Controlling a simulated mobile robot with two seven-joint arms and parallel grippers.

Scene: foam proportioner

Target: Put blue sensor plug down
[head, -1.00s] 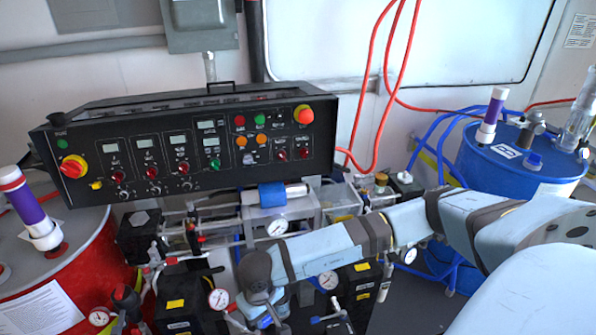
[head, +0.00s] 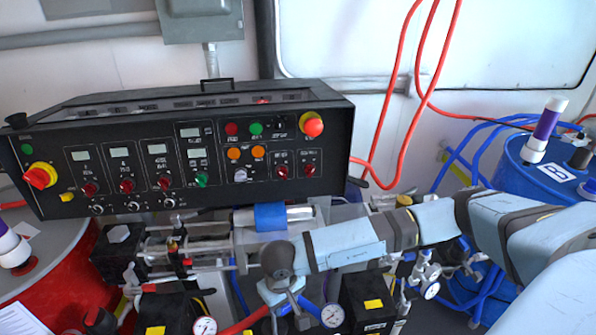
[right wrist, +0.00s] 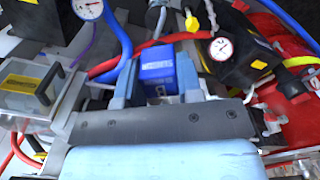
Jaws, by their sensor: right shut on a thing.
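The blue sensor plug (right wrist: 158,72) is a blue block with pale lettering. In the right wrist view it sits between the two light-blue fingers of my right gripper (right wrist: 157,80), which is shut on it. In the head view my right gripper (head: 289,304) is in front of the pump machinery, below the control panel, pointing down. The plug is mostly hidden there by the wrist and fingers. I cannot tell whether the plug touches anything below it. My left gripper is not in view.
A black control panel (head: 180,150) stands behind, above a blue-banded cylinder (head: 270,217). Gauges (head: 333,315) and black pump blocks (head: 368,300) crowd around the gripper. Red hoses and a dark blue hose run close by. A red drum (head: 50,270) is at left, a blue drum (head: 530,178) at right.

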